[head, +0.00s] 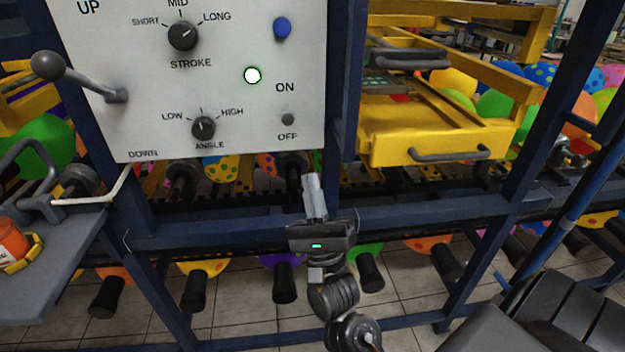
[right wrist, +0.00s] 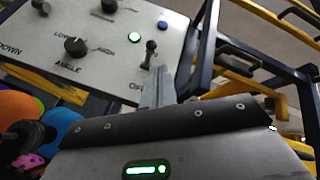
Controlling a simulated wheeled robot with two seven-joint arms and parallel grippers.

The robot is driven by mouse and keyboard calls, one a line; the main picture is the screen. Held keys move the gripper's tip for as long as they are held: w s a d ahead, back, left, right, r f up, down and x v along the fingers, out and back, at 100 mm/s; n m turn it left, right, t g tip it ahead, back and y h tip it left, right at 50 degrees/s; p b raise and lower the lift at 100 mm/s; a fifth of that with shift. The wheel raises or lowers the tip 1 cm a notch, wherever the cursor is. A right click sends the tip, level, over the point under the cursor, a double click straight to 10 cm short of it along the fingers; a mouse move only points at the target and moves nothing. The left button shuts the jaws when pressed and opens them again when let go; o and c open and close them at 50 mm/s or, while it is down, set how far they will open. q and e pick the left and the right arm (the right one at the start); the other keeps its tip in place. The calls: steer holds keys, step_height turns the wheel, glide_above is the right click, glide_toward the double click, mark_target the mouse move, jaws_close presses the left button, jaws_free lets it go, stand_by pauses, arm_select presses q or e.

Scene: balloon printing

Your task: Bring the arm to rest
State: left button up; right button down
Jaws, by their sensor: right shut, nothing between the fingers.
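My right gripper (head: 313,188) is in the lower middle of the head view, its pale fingers pointing up. The fingers are together and empty. It is in front of the blue frame rail, just below the white control panel (head: 240,140). In the right wrist view the shut fingers (right wrist: 158,88) point toward the panel, and the on/off toggle switch (right wrist: 150,50) appears just beyond their tips. In the head view this switch (head: 288,119) sits between ON and OFF, above the gripper. My left gripper does not show.
The panel has a stroke knob (head: 183,36), an angle knob (head: 203,127), a blue button (head: 282,28), a lit green-rimmed lamp (head: 252,76) and a lever (head: 75,73). A yellow drawer (head: 400,140) is on the right. A grey table (head: 45,255) is at left. Balloons hang behind the blue frame.

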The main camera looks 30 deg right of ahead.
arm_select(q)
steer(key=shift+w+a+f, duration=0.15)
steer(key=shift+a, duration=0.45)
